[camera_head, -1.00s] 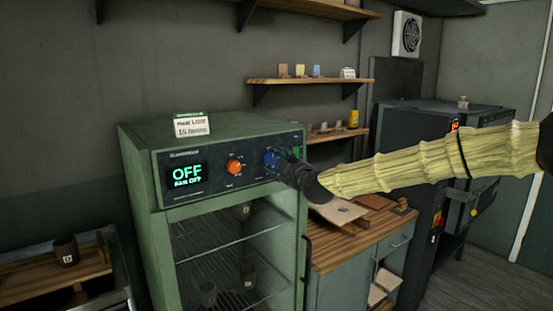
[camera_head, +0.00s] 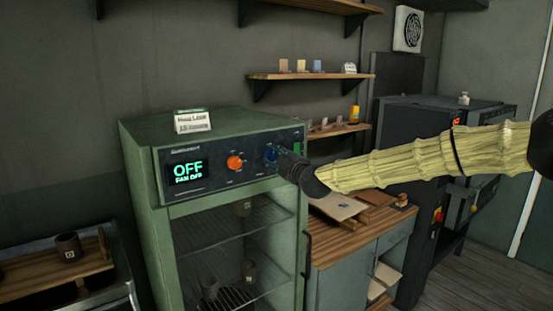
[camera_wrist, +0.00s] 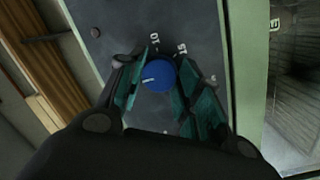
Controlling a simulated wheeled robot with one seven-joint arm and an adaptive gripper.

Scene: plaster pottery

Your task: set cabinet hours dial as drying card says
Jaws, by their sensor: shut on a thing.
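The green drying cabinet (camera_head: 140,150) stands with its dark control panel facing me. Its display (camera_head: 187,171) reads OFF, with a smaller fan line below. An orange dial (camera_head: 235,162) sits left of the blue dial (camera_head: 271,154). My gripper (camera_wrist: 160,82) is shut on the blue dial, one teal finger pad on each side. In the wrist view the blue dial (camera_wrist: 157,74) has a white pointer line, with the marks 10 and 15 printed near it. A card (camera_head: 192,122) stands on the cabinet top; its writing looks like "Heat Load" and "15" something, blurred.
Cups stand on racks inside the cabinet behind its glass. A wooden bench (camera_head: 345,235) with boards is to the right, a dark kiln-like unit (camera_head: 405,150) beyond it. A cup (camera_head: 69,247) stands on a wooden rack at left. Shelves (camera_head: 310,76) hang above.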

